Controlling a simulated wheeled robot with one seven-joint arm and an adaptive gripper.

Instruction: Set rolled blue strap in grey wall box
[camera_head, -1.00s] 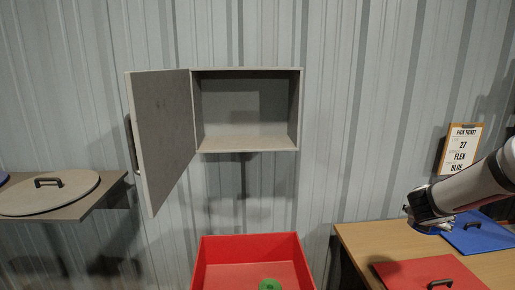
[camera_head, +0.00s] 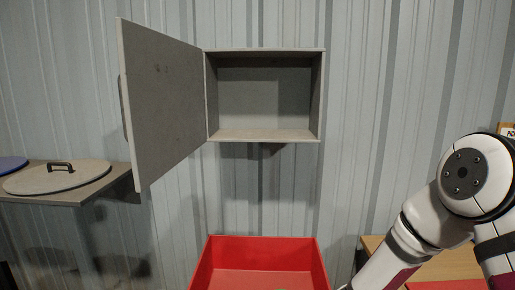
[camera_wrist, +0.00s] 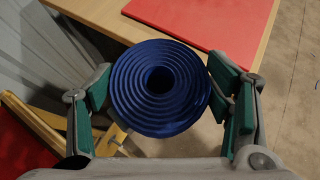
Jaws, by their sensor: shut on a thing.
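The rolled blue strap (camera_wrist: 128,92) is a dark blue spiral roll in the wrist view. My gripper (camera_wrist: 160,98) is shut on it, with green-padded fingers at its left and right sides. The grey wall box (camera_head: 323,95) hangs on the corrugated wall in the head view. Its door (camera_head: 160,105) stands open to the left, and the inside looks empty. In the head view my arm is at the lower right, and my gripper and the strap are out of that view.
A red bin (camera_head: 263,246) stands below the wall box. A shelf (camera_head: 100,193) at left holds a round grey lid (camera_head: 58,178) and part of a blue one. A wooden table (camera_head: 373,245) is at the lower right; a red panel (camera_wrist: 205,18) lies on it.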

